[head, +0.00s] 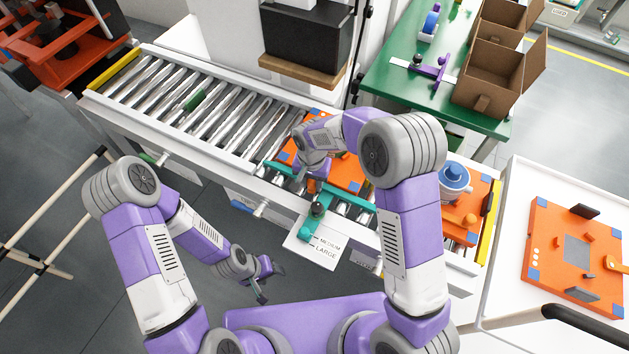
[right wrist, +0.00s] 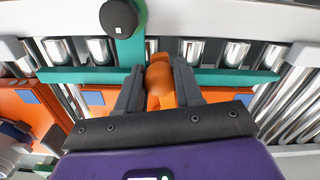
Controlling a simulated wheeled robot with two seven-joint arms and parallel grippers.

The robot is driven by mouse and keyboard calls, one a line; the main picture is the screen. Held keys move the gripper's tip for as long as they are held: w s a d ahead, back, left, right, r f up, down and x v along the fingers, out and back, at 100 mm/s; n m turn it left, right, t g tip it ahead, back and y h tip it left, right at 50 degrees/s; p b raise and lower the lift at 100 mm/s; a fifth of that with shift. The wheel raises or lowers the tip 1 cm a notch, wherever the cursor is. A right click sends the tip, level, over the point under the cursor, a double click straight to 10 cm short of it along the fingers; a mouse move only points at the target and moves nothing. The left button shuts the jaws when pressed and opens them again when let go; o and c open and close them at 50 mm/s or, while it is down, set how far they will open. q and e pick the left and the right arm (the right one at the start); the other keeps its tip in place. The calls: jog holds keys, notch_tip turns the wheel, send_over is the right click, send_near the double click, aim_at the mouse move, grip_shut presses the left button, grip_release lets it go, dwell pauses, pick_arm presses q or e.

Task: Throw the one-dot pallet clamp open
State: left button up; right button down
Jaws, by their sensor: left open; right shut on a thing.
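An orange pallet (head: 345,175) lies on the roller conveyor, mostly covered by my right arm. Its dots are hidden, so I cannot tell its number. My right gripper (right wrist: 160,85) is shut on an orange, round-ended lever (right wrist: 160,75), which looks like the pallet's clamp; how far it is swung is unclear. In the head view my right gripper (head: 312,182) is over the pallet's front edge, behind the teal bar (head: 345,198). My left gripper (head: 264,282) is open and empty, low in front of the conveyor.
A teal stop arm with a black knob (right wrist: 118,18) crosses the conveyor close to my right gripper. A second orange pallet (head: 465,235) carries a blue-and-white part (head: 455,180). A pallet with several white dots (head: 545,235) lies on the white table at right. The left rollers (head: 150,85) are mostly clear.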

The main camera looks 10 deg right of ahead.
jog(key=c, duration=0.8)
grip_release()
notch_tip(320, 180, up, 8)
jog(key=shift+f+p, duration=0.2)
jog(key=shift+p, duration=0.8)
